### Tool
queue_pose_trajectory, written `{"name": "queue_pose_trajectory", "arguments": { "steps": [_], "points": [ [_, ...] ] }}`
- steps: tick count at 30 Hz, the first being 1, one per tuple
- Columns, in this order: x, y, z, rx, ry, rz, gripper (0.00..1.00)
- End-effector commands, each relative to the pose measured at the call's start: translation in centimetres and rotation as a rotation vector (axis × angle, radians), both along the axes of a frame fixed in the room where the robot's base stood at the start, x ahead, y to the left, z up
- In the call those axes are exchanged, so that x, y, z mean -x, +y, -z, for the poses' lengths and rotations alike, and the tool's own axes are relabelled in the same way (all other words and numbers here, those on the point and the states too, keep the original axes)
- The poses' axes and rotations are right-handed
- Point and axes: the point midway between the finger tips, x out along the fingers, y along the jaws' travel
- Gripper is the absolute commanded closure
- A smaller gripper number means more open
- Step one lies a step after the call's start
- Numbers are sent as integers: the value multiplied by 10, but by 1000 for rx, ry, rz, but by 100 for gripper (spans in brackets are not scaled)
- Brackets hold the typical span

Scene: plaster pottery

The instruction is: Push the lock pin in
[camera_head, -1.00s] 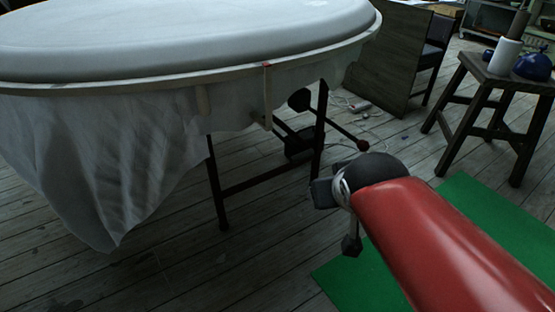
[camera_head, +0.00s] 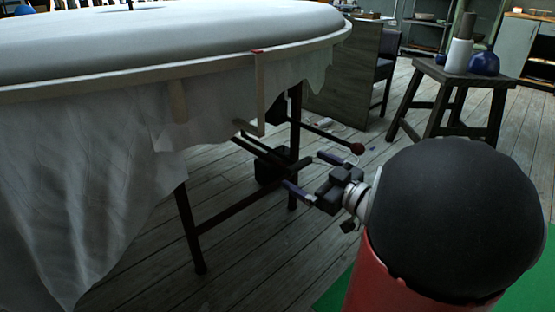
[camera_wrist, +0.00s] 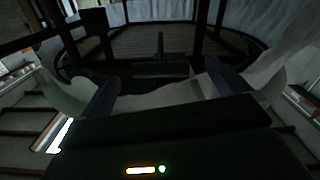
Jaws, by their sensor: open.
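A large round table (camera_head: 150,48) with a thick pale top and hanging white cloth (camera_head: 110,170) stands on a dark metal frame (camera_head: 222,222). A dark rod ending in a reddish-brown round knob (camera_head: 357,148) sticks out from this frame; it may be the lock pin, but I cannot be sure. My gripper (camera_head: 308,172) is open and empty beside the knob, its fingers pointing at the frame under the table's edge. In the wrist view, the two fingers (camera_wrist: 163,88) are spread apart, with dark bars (camera_wrist: 160,45) of the frame beyond. No knob is clear there.
A wooden stool (camera_head: 437,88) at the right holds a white cylinder (camera_head: 460,56) and a blue round vessel (camera_head: 484,63). A wooden cabinet (camera_head: 345,75) and a dark chair stand behind. A green mat (camera_head: 530,275) lies at lower right.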

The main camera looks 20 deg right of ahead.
Motion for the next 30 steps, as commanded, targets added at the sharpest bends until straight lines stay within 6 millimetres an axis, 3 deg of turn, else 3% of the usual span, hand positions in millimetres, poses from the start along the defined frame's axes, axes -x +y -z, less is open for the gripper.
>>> {"name": "queue_pose_trajectory", "arguments": {
  "steps": [12,24,30],
  "points": [
    [-58,22,0,3,0,-3,0],
    [-68,25,-1,2,-1,0,0],
    [-68,25,-1,2,-1,0,25]
  ]
}}
